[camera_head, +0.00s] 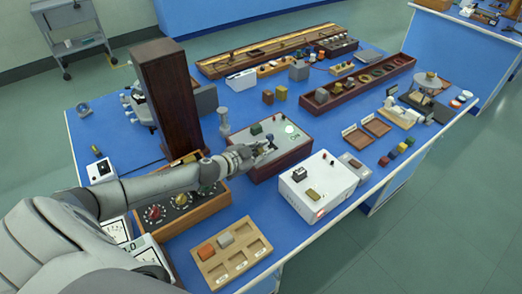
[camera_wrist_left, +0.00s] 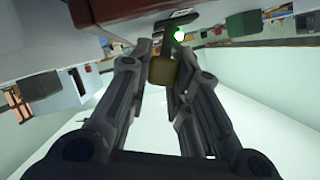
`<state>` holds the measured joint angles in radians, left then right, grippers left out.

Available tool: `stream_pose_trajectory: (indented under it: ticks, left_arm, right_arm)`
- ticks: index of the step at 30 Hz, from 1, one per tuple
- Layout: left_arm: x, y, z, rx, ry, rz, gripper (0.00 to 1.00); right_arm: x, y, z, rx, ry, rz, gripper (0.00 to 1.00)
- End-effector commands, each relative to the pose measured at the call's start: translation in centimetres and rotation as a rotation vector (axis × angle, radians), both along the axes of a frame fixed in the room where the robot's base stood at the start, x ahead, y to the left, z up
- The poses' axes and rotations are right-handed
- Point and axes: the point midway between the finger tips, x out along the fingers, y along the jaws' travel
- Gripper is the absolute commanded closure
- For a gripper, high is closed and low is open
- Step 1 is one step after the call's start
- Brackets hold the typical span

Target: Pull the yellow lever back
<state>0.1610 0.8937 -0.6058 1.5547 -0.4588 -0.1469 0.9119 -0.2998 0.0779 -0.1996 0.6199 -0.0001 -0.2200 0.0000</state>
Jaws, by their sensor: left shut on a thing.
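My left gripper (camera_head: 262,149) reaches in from the left over a grey-topped control box (camera_head: 300,139) with dark red sides. In the left wrist view the gripper (camera_wrist_left: 163,68) has its fingers closed around a small dull yellow-brown block, which looks like the knob of the yellow lever (camera_wrist_left: 161,71). In the head view the gripper's fingers hide the lever, so its tilt cannot be told. A green block (camera_head: 256,129) and a lit pale green lamp (camera_head: 289,128) are on the box top behind the gripper.
A tall dark wooden cabinet (camera_head: 168,95) stands left of the gripper. A white instrument box (camera_head: 318,186) is close at the right. A wooden tray (camera_head: 232,255) and a box with dials (camera_head: 178,208) lie in front. Bare blue bench shows between them.

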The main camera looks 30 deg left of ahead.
Motion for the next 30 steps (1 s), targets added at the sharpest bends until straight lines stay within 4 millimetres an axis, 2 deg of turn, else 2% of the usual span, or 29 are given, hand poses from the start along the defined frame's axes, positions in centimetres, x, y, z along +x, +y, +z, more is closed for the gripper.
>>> stream_pose_trajectory:
  ticks: [1,2,4,17,30]
  left_arm:
    - [0.0,0.0,0.0,0.003,0.000,-0.002,1.00]
    - [0.0,-0.1,0.0,0.003,0.000,-0.002,0.78]
    - [0.0,-0.1,0.0,0.003,0.000,-0.002,0.71]
    - [-0.5,0.1,0.1,0.000,0.001,0.000,0.71]
    - [-5.1,1.1,1.7,0.000,0.004,-0.001,0.71]
  right_arm:
    - [0.0,0.0,0.0,0.000,0.000,0.000,0.59]
    - [0.0,0.0,0.0,0.000,0.000,0.000,0.59]
    - [0.0,0.0,0.0,0.000,0.000,0.000,0.59]
    - [-0.1,-0.4,0.0,-0.006,0.001,0.003,0.59]
    - [0.0,-0.2,0.0,-0.002,0.001,0.001,0.59]
